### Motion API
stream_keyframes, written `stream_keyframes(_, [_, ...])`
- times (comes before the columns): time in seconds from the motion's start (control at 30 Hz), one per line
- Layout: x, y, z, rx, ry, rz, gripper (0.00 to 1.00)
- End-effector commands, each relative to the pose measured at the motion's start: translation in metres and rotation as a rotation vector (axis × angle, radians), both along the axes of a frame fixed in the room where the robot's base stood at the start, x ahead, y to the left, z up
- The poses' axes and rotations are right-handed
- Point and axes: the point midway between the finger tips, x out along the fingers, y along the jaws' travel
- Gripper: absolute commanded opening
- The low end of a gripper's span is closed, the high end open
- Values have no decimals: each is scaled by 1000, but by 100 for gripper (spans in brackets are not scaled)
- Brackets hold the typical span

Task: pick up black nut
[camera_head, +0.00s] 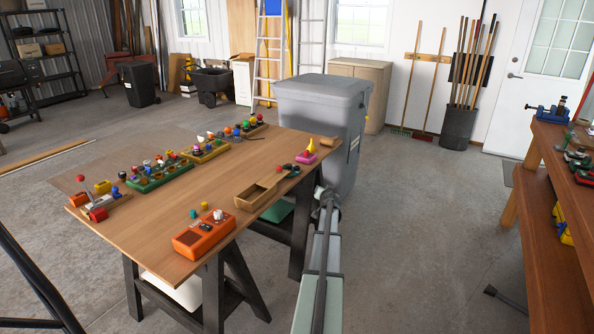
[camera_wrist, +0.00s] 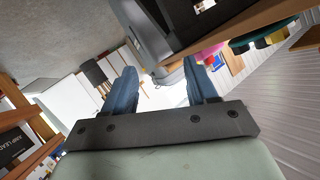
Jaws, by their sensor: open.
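My gripper (camera_wrist: 162,88) shows in the wrist view with two blue-grey fingers apart and nothing between them. In the head view my arm reaches up beside the right edge of the wooden table (camera_head: 160,226); I cannot make out the fingers there. I cannot surely pick out the black nut. Small dark pieces lie on the table beside a pink block with a yellow top (camera_head: 306,154), and a dark piece sits on the orange box (camera_head: 187,243). All are too small to identify.
A green tray (camera_head: 150,184) and a yellow tray (camera_head: 214,151) hold several coloured pieces. A grey bin (camera_head: 305,92) stands behind the table's right end. A workbench (camera_head: 560,190) is at right, with open floor between.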

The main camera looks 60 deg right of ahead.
Motion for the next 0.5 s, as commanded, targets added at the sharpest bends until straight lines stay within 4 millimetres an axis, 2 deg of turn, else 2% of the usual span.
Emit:
stream_keyframes(0.03, [-25, -35, 31, -47, -50, -77, 57])
stream_keyframes(0.1, [-56, -67, 68, -105, -115, -165, 57])
stream_keyframes(0.2, [-92, -98, 110, -176, -186, -257, 57])
stream_keyframes(0.3, [-121, -120, 143, -231, -235, -319, 57])
stream_keyframes(0.5, [-164, -151, 199, -327, -293, -399, 57])
